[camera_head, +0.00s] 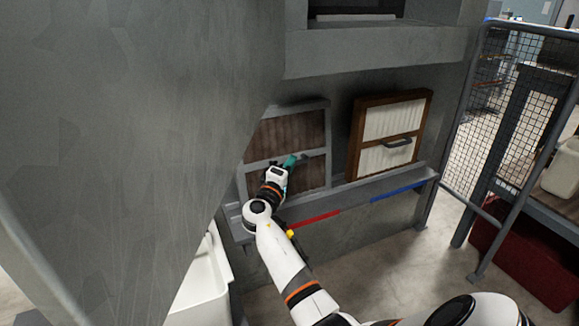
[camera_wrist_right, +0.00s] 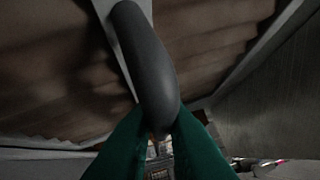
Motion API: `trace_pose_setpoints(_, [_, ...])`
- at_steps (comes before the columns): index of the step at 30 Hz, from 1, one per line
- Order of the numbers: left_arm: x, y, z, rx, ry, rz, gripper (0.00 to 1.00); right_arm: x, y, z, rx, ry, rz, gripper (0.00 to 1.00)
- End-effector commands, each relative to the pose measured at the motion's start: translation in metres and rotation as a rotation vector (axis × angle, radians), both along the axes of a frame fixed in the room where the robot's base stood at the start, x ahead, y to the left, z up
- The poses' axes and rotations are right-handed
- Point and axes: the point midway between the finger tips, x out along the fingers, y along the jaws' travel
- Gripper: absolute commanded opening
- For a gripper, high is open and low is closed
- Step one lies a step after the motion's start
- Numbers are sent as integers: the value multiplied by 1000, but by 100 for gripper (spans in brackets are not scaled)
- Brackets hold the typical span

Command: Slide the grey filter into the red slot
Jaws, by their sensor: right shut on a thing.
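The grey filter (camera_head: 328,133) has a grey frame with brown pleats and stands against the booth wall above the left part of the ledge. My right gripper (camera_head: 290,165), with green fingers, is at the middle of its front. In the right wrist view the fingers (camera_wrist_right: 160,140) are shut on the dark curved handle (camera_wrist_right: 145,55) of the filter. The red slot is marked by a red strip (camera_head: 315,219) on the ledge's front edge, below the filter. My arm hides the filter's lower left, and I cannot tell whether its bottom edge is seated. My left gripper is not in view.
A brown-framed filter with white pleats (camera_head: 393,120) stands to the right, above a blue strip (camera_head: 398,191). A large grey panel (camera_head: 130,110) blocks the left side. A white bin (camera_head: 203,275) stands below. A mesh fence (camera_head: 497,120) borders the right.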

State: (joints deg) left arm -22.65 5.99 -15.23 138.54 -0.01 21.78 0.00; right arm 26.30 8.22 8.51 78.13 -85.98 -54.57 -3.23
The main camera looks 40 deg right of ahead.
Motion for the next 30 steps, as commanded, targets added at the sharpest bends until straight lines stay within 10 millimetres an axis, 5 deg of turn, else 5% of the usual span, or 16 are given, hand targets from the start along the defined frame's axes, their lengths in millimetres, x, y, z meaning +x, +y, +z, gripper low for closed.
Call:
trace_pose_setpoints(13, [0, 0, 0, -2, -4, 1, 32, 0, 0, -1, 0, 1, 0, 0])
trace_pose_setpoints(14, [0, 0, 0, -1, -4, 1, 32, 0, 0, -1, 0, 2, 0, 16])
trace_pose_setpoints(18, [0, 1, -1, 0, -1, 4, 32, 0, 0, -1, 0, 1, 0, 38])
trace_pose_setpoints(30, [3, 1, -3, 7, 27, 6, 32, -3, 9, -3, 1, 3, 2, 38])
